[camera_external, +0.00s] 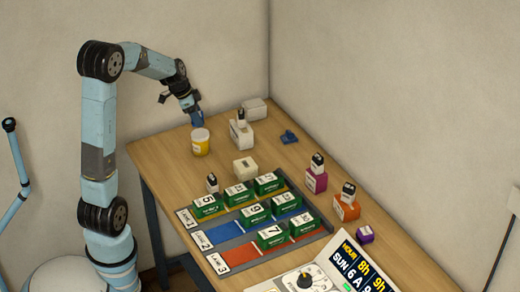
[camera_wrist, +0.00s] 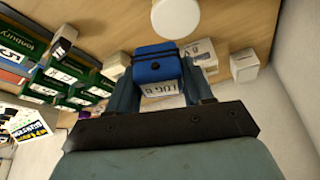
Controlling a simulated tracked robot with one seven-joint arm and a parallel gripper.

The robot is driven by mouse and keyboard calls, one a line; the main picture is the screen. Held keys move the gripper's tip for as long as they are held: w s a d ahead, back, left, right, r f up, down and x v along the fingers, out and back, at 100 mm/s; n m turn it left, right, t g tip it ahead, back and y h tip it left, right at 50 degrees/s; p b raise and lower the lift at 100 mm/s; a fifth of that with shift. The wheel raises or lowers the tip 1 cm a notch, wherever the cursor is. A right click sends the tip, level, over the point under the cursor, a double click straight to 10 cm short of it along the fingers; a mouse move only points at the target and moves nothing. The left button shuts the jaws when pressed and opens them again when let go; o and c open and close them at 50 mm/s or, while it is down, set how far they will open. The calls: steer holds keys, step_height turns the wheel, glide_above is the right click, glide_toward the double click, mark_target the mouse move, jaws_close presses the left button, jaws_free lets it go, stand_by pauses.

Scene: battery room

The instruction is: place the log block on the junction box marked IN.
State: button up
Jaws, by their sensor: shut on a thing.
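The log block (camera_wrist: 157,68) is blue, with a white label whose letters appear upside down in the wrist view. My gripper (camera_wrist: 160,84) is shut on it, one finger on each side. In the external view my gripper (camera_external: 193,106) holds the blue block (camera_external: 197,119) above the far left of the table, just behind the yellow jar. White boxes stand near it: one with a black-topped piece on it (camera_external: 241,134), a plain one at the back (camera_external: 254,108), and one nearer the lanes (camera_external: 245,168). I cannot read which is marked IN.
The yellow jar with white lid (camera_external: 201,144) stands close to the held block. A blue piece (camera_external: 289,137) lies at the back right. Magenta (camera_external: 316,182) and orange (camera_external: 346,210) boxes carry black-topped pieces. Table between jar and lanes is mostly clear.

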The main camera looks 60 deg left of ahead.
steer(key=s+d+r+m+g+h, duration=0.1)
steer(key=s+d+r+m, duration=0.1)
steer(key=d, duration=0.8)
steer(key=s+d+r+m, duration=0.1)
steer(key=s+d+m, duration=0.15)
steer(key=d, duration=0.65)
glide_above(250, 165)
steer(key=s+a, duration=0.1)
steer(key=s, duration=0.1)
steer(key=f, duration=0.9)
steer(key=shift+w, duration=0.2)
steer(key=shift+w+f, duration=0.15)
steer(key=shift+f, duration=0.8)
steer(key=shift+w+f, duration=0.1)
steer(key=shift+f, duration=0.8)
steer(key=o, duration=1)
steer(key=shift+o, duration=0.2)
